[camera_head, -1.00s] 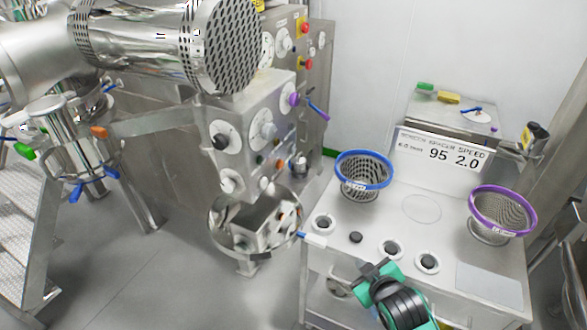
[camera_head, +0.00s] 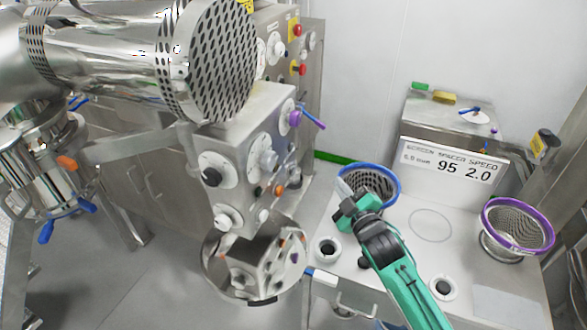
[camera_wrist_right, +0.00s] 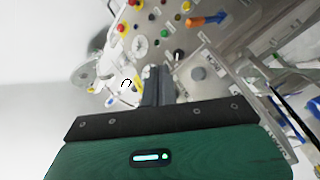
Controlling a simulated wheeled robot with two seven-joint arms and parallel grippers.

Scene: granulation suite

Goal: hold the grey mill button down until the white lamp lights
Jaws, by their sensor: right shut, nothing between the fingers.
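My right gripper (camera_head: 343,189) is shut and empty. It is above the front left of the white worktable, in front of the blue-rimmed basket, and points toward the steel control box (camera_head: 240,150). In the right wrist view its closed fingers (camera_wrist_right: 156,84) point at a panel with coloured buttons and dials. I cannot pick out the white lamp with certainty. My left gripper is not in view.
On the worktable are the blue-rimmed basket (camera_head: 388,172), partly hidden by my right gripper, a purple-rimmed basket (camera_head: 517,222) and a display sign (camera_head: 450,165). A large perforated steel drum (camera_head: 220,60) overhangs the control box. Clear floor lies at the lower left.

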